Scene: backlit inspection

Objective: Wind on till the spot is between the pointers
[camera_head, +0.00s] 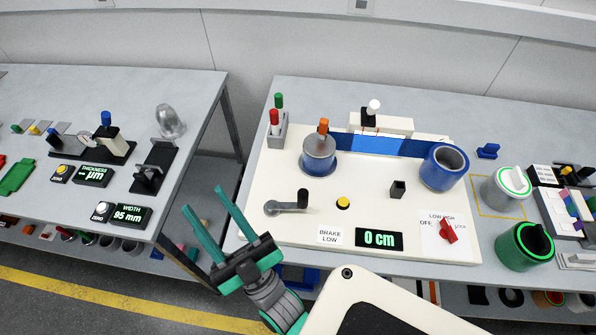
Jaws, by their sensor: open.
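A white winding board (290,235) carries a left spool (318,160) with an orange-topped post and a blue roll (444,167) at right. A blue web (410,146) runs between them, across a brighter lit window (378,144). I cannot make out a spot or the pointers there. A grey crank (287,207) with a dark upright handle lies at the front left of the board. The display (379,239) reads 0 cm. A red brake knob (447,231) sits at front right. My gripper (204,198), with teal fingers, is open and empty, left of the board and apart from the crank.
A yellow button (343,203) and a small dark block (398,189) are on the board. Red and green handles (277,112) stand in a holder at its back left. Canisters (526,246) stand at right. A gap separates this table from the left table (185,95).

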